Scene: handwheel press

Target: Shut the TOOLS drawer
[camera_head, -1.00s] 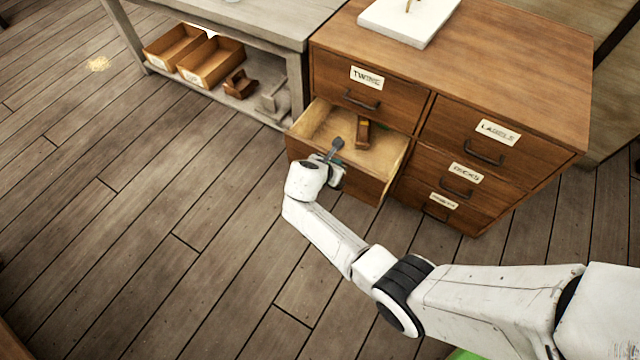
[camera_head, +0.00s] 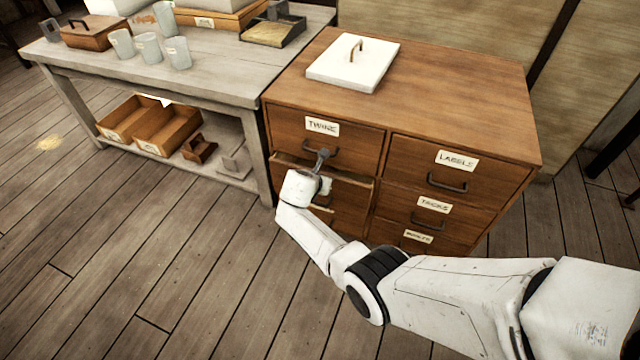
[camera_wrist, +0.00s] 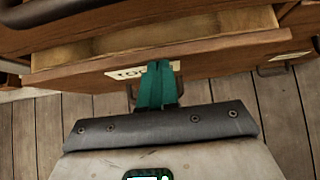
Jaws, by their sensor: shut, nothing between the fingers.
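The TOOLS drawer (camera_head: 350,189) is in the left column of the wooden cabinet, just below the TWINE drawer. It stands out a little from the cabinet face. In the wrist view its front (camera_wrist: 215,58) fills the upper part, with a narrow strip of its inside showing behind the top edge. My gripper (camera_wrist: 160,68) is shut and empty, with its green fingertips against or just before the drawer front, covering part of the label (camera_wrist: 128,72). In the head view my wrist hides much of the drawer front and its handle.
The TWINE drawer (camera_head: 328,140) above and the right-hand drawers, LABELS (camera_head: 455,172) among them, are shut. A white slab with a handle (camera_head: 353,64) lies on the cabinet top. A workbench (camera_head: 205,72) stands to the left. The floor in front is clear.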

